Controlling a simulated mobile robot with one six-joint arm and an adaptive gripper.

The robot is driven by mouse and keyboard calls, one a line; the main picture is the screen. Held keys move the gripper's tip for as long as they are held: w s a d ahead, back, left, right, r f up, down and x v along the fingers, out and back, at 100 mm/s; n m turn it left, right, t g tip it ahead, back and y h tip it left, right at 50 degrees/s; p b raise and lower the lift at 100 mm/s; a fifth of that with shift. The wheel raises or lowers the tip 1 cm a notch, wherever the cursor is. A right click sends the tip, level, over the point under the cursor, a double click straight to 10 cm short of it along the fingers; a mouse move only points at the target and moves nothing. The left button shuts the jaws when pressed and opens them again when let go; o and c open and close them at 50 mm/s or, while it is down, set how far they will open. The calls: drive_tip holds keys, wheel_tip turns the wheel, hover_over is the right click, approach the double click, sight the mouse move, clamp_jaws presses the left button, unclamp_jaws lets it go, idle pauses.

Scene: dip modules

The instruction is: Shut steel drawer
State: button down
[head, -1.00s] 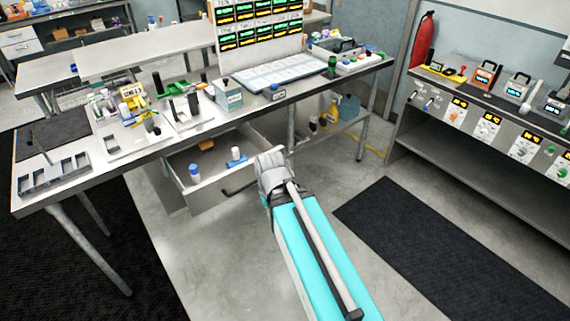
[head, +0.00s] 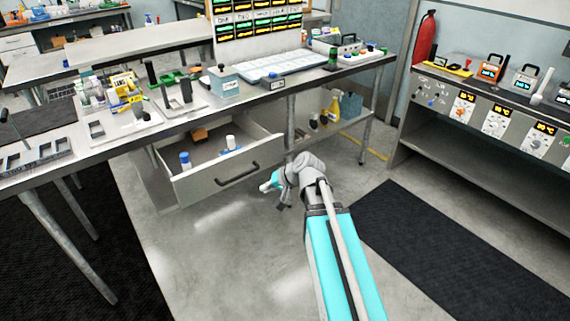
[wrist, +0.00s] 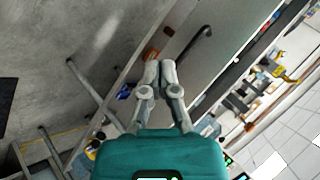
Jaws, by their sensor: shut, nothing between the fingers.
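The steel drawer (head: 205,187) stands pulled out below the workbench, its front panel facing me with a dark bar handle (head: 237,176). Its inside shows from above. My gripper (head: 265,187) is in front of the drawer's right end, below and to the right of the handle in the head view, and looks apart from it. In the wrist view my gripper's fingers (wrist: 160,68) are together with nothing between them. The handle (wrist: 193,46) shows just beyond the fingertips to the right, on the grey drawer front (wrist: 228,32). The exact gap is unclear.
The workbench (head: 150,135) holds several trays and tools. Table legs (head: 290,125) stand behind my gripper. The floor before the drawer is clear; a dark mat (head: 440,240) lies right.

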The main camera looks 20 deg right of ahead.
sight(283, 149)
drive_tip(key=w+d+f+m+t+b, duration=0.1)
drive_tip(key=w+d+m+t+b, duration=0.1)
drive_tip(key=d+b, duration=0.3)
drive_tip(key=w+d+f+m+t+b, duration=0.2)
drive_tip(key=w+d+m+t+b, duration=0.1)
drive_tip(key=d, duration=0.4)
drive_tip(key=w+d+f+m+t+h+b, duration=0.1)
drive_tip(key=w+d+m+t+b, duration=0.2)
drive_tip(key=d+m+t+b, duration=0.2)
drive_tip(key=d+b, duration=0.2)
drive_tip(key=b, duration=0.1)
drive_tip(key=shift+w+f+t, duration=0.25)
drive_tip(key=shift+f+t, duration=0.15)
drive_tip(key=shift+w, duration=0.1)
drive_tip(key=x, duration=1.2)
drive_tip(key=shift+w+d+f, duration=0.1)
drive_tip(key=shift+x, duration=0.9)
